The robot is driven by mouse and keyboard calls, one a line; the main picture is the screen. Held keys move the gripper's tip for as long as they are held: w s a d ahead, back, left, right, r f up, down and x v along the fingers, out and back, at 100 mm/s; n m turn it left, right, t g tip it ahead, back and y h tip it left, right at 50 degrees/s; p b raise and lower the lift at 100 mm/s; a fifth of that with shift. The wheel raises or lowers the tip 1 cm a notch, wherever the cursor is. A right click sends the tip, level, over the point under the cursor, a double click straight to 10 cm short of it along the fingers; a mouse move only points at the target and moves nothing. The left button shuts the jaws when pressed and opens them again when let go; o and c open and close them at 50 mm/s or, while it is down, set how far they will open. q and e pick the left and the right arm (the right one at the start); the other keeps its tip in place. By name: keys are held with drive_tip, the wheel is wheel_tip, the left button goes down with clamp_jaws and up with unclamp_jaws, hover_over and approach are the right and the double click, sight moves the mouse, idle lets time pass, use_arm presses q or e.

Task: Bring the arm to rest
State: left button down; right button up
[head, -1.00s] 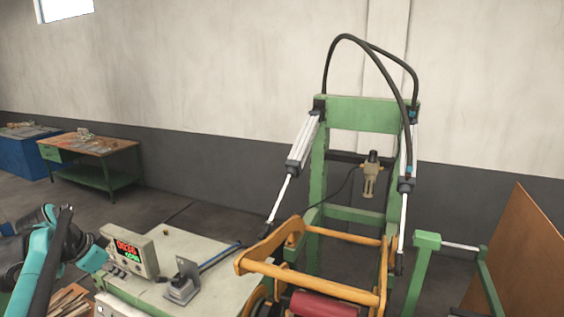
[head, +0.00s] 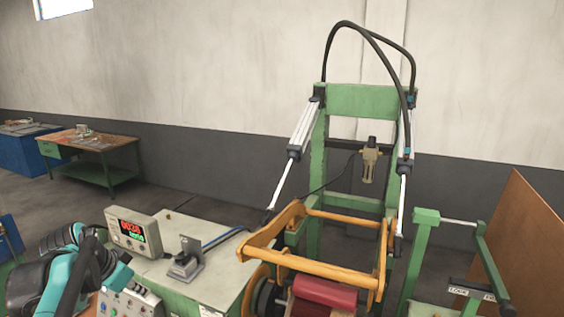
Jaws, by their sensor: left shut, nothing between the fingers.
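My left arm, teal and black, comes in at the lower left. Its left gripper (head: 117,271) is shut and empty, just in front of the grey counter box with red and green digits (head: 133,231) and above the button panel (head: 130,301). The lower part of the arm is cut off by the picture's edge. My right gripper is not in view.
A green-sided cabinet with a pale top (head: 215,275) carries a lever switch (head: 185,260). Right of it stands the green machine frame (head: 365,102) with an orange swing frame (head: 330,268) and a red roller (head: 325,292). A workbench (head: 88,140) stands far left.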

use_arm(q)
drive_tip(key=s+d+f+n+b, duration=0.1)
drive_tip(key=s+d+f+b, duration=0.4)
drive_tip(key=f, duration=0.6)
drive_tip(key=s+d+f+n+t+b, duration=0.1)
drive_tip(key=s+d+f+n+b, duration=0.1)
drive_tip(key=s+d+f+b, duration=0.3)
drive_tip(key=s+d+f+n+y+b, duration=0.1)
drive_tip(key=s+d+f+n+b, duration=0.1)
drive_tip(key=s+d+f+b, duration=0.4)
wheel_tip(320, 180, down, 14)
drive_tip(key=b, duration=0.5)
drive_tip(key=shift+s+r+t, duration=0.2)
drive_tip(key=shift+r+t, duration=0.05)
drive_tip(key=shift+t, duration=0.05)
